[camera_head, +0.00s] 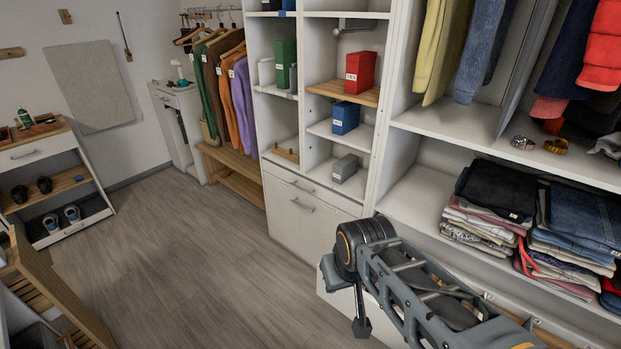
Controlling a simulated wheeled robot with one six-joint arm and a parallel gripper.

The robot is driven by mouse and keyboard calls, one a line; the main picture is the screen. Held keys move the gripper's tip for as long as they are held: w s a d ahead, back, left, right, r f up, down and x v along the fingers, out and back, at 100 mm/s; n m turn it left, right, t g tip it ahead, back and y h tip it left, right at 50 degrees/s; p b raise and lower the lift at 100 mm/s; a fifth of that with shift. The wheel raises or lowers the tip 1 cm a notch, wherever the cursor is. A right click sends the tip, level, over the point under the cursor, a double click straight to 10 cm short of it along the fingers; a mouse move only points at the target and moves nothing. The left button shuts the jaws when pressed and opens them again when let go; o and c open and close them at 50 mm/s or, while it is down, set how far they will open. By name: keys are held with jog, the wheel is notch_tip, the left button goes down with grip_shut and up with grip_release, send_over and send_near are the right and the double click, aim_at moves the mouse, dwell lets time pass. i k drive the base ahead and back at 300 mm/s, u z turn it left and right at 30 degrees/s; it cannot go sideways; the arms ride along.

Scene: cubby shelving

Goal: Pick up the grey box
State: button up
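The grey box (345,168) sits in the lowest open cubby of the right-hand column of the white shelving, under the cubby with the blue box. It is small and lies with its long side along the shelf. My gripper (362,326) hangs low in front of the shelving, below and to the right of the grey box and well apart from it. Only a dark end part of it shows below my arm's joint; whether its fingers are open is unclear. I see nothing held.
A blue box (345,117) and a red box (360,72) stand in the cubbies above; a green box (285,64) is to the left. A closed cabinet front (300,208) lies below. Folded clothes (487,205) fill the right shelf. The floor (175,255) at left is clear.

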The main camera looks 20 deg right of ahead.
aim_at(343, 169)
jog(key=u, duration=1.05)
jog(key=i, duration=1.9)
jog(key=z, duration=0.9)
jog(key=i, duration=0.9)
jog(key=z, duration=1.45)
jog(key=i, duration=0.45)
jog(key=z, duration=0.25)
